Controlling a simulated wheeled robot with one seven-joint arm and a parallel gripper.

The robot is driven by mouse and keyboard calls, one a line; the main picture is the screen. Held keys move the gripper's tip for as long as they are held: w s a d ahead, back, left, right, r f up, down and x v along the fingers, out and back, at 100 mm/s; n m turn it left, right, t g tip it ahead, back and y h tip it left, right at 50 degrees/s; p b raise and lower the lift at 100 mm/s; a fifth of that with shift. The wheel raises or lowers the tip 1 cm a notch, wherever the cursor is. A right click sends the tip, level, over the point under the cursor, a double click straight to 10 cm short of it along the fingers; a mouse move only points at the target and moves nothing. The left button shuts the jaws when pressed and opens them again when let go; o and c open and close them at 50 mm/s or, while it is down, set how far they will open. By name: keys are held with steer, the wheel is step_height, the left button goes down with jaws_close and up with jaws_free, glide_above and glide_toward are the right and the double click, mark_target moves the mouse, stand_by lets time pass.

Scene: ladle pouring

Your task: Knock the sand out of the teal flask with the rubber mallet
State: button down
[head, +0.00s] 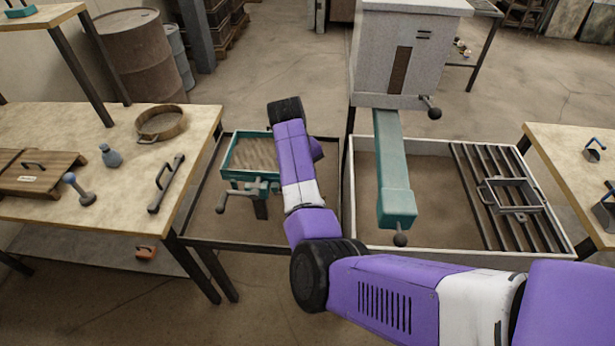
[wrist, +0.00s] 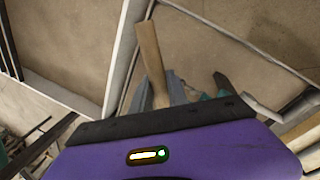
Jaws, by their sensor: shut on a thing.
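My gripper (wrist: 176,90) is closed around a wooden handle (wrist: 149,50) in the wrist view. The handle looks like the mallet's, but no mallet head is visible. In the head view my forearm reaches away past the right side of a teal flask (head: 237,175), and my gripper is hidden there. The flask is a rectangular open frame with sand inside and handles at its front. It sits above the low tray at the centre left. A small teal part (wrist: 208,97) shows by the fingers in the wrist view; I cannot tell what it belongs to.
A white-rimmed tray (head: 450,256) at right holds a dark bar grate (head: 480,200) with a grey frame (head: 512,194) on it. A teal machine arm (head: 393,160) overhangs the tray. The left bench (head: 60,130) carries a sieve (head: 162,122) and hand tools.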

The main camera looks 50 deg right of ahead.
steer(key=shift+d+p+v, duration=0.1)
steer(key=shift+p+v, duration=0.25)
steer(key=shift+v, duration=0.25)
steer(key=shift+d+p+v, duration=0.15)
steer(key=shift+p+v, duration=0.2)
steer(key=shift+v, duration=0.25)
steer(key=shift+s+r, duration=0.1)
steer(key=shift+r, duration=0.1)
steer(key=shift+d+v, duration=0.25)
steer(key=shift+v, duration=1)
steer(key=shift+d+v, duration=0.2)
steer(key=shift+v, duration=1)
steer(key=shift+s+r, duration=0.1)
steer(key=shift+s, duration=0.05)
